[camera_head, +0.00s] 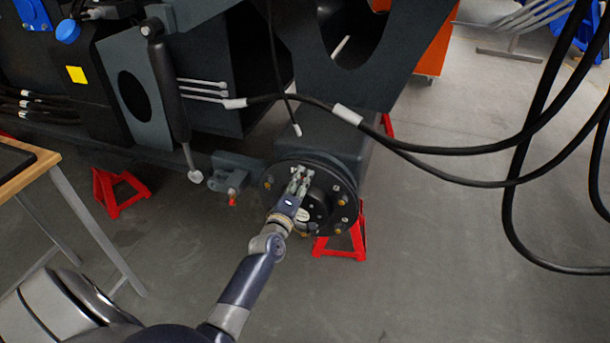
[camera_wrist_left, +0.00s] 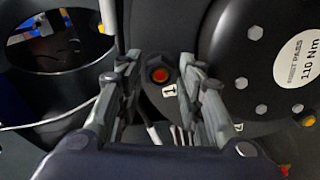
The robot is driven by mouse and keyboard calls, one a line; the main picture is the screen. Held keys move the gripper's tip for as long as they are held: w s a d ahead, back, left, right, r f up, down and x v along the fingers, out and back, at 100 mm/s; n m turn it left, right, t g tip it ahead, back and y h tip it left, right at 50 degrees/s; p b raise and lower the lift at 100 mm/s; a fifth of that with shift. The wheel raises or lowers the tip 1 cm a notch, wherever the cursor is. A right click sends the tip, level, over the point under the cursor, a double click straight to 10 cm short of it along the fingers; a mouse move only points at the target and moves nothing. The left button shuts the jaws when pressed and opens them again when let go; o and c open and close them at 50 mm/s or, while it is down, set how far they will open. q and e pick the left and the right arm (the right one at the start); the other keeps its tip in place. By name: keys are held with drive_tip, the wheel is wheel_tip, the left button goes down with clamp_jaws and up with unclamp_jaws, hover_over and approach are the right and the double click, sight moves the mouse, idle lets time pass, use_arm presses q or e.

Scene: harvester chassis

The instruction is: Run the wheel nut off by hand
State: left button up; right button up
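The round black wheel hub (camera_head: 322,209) sits on the chassis's lower side, with several nuts and studs around its face. In the left wrist view a dark wheel nut (camera_wrist_left: 160,74) with an orange-red centre shows beyond and between my fingertips, beside a small white tag. My left gripper (camera_head: 299,181) reaches the hub's upper left face in the head view. In the wrist view its two fingers (camera_wrist_left: 150,84) stand apart, on either side of the nut, with a visible gap. I cannot tell how far the nut is from the fingertips. My right gripper is not in view.
A white label (camera_wrist_left: 297,57) reading 110 Nm is on the hub centre. Red stands (camera_head: 342,240) are under the chassis. Black hoses (camera_head: 450,150) hang at the right. A wood-topped table (camera_head: 25,165) stands at the left. The floor at the lower right is clear.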

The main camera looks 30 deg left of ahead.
use_arm(q)
clamp_jaws()
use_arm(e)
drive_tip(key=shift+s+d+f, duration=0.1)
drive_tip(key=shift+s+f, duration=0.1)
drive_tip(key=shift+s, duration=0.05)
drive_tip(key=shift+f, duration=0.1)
use_arm(q)
drive_tip(key=shift+f+n, duration=0.1)
drive_tip(key=shift+n, duration=0.6)
drive_tip(key=n+b, duration=0.1)
drive_tip(key=n, duration=0.5)
drive_tip(key=shift+s, duration=0.2)
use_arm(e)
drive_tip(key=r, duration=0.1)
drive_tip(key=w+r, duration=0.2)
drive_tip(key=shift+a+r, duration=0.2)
use_arm(q)
drive_tip(key=shift+s, duration=0.1)
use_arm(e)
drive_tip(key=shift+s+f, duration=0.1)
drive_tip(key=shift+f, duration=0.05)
